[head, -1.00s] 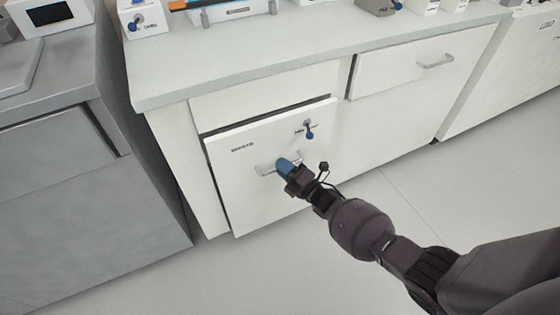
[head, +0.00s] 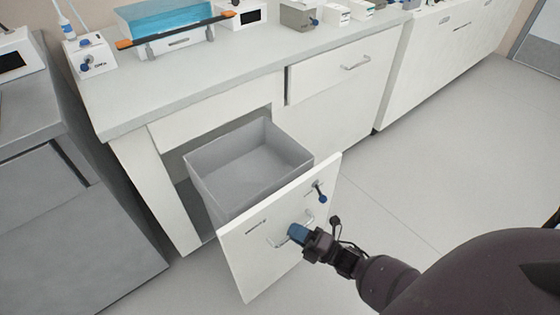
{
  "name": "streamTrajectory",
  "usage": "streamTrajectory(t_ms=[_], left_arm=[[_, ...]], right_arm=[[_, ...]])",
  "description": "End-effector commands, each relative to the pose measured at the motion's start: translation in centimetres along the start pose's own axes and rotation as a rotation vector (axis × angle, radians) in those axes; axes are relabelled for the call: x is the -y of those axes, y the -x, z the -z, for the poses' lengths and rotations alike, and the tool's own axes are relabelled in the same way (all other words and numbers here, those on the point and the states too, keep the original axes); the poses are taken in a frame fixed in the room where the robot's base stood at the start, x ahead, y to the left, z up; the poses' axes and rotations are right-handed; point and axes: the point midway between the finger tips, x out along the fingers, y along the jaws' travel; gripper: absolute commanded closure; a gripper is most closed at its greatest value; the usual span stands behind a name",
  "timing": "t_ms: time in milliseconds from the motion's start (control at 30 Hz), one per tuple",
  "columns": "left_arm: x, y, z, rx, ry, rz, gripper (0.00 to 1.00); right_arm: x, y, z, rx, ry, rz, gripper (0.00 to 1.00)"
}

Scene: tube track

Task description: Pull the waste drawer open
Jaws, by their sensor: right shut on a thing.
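The waste drawer (head: 245,259) stands pulled well out of the white bench. Behind the panel an empty-looking grey bin (head: 248,165) shows, open at the top. My right gripper (head: 297,233) is shut on the drawer handle; its blue fingers cover the middle of the bar. My left gripper is not in view.
A second, shut drawer (head: 343,67) with a bar handle is at the right of the bench. A grey cabinet (head: 75,230) stands at left. The benchtop (head: 215,75) carries a blue-topped tray (head: 165,20) and several devices. The floor (head: 390,175) at right is clear.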

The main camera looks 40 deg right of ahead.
Motion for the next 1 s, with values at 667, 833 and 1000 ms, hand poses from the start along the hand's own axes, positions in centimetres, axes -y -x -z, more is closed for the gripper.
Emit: streamTrajectory(t_ms=[667, 833, 1000], left_arm=[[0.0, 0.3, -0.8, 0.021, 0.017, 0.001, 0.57], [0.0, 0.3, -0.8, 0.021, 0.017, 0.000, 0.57], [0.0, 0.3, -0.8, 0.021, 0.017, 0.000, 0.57]], right_arm=[[-1.1, 5.1, 2.0, 0.000, 0.001, 0.000, 1.00], [-1.1, 5.0, 2.0, 0.000, 0.001, 0.000, 0.84], [-1.1, 5.0, 2.0, 0.000, 0.001, 0.000, 0.63]])
